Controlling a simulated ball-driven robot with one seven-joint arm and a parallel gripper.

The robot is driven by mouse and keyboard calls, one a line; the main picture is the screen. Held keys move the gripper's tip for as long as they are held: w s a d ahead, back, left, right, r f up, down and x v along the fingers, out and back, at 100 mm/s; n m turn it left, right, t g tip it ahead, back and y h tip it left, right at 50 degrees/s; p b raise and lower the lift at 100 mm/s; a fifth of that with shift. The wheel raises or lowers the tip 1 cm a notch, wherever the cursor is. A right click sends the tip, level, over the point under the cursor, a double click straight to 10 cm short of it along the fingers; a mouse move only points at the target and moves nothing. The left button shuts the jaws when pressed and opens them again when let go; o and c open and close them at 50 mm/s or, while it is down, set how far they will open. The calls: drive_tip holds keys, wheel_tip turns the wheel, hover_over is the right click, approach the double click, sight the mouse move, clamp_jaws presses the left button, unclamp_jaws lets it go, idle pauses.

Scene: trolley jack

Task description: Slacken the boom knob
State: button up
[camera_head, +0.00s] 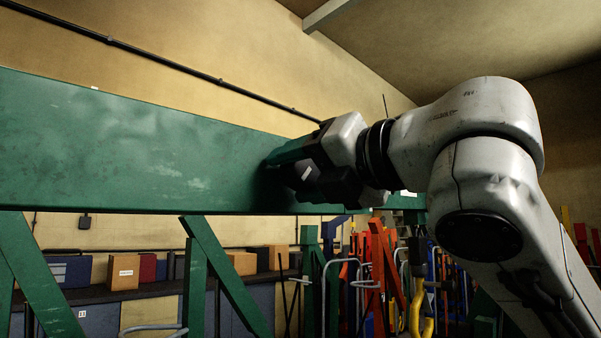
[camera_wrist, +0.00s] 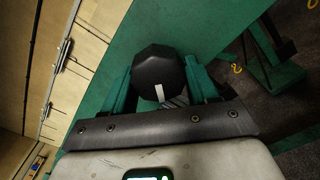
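The boom knob (camera_wrist: 158,70) is a black, many-sided knob with a white mark on its lower edge. In the wrist view it stands out from the side of the green boom (camera_wrist: 150,20). In the head view the boom (camera_head: 120,150) is a long green beam crossing from the left. My gripper (camera_wrist: 160,82) has one green finger on each side of the knob, with no clear gap on either side. I cannot tell whether the fingers press on it. In the head view my gripper (camera_head: 285,158) is at the boom's face, and the knob is hidden behind it.
Green slanted braces (camera_head: 225,275) stand below the boom. A shelf with boxes (camera_head: 125,272) runs along the back wall. Coloured frames and bars (camera_head: 380,265) crowd the lower right. A black cable (camera_head: 200,75) runs along the upper wall.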

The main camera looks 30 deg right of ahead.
drive_tip(key=o, duration=0.4)
drive_tip(key=shift+c, duration=0.2)
drive_tip(key=b+v, duration=0.2)
drive_tip(key=v, duration=0.8)
drive_tip(key=shift+s, duration=0.4)
drive_tip(key=shift+d, duration=0.1)
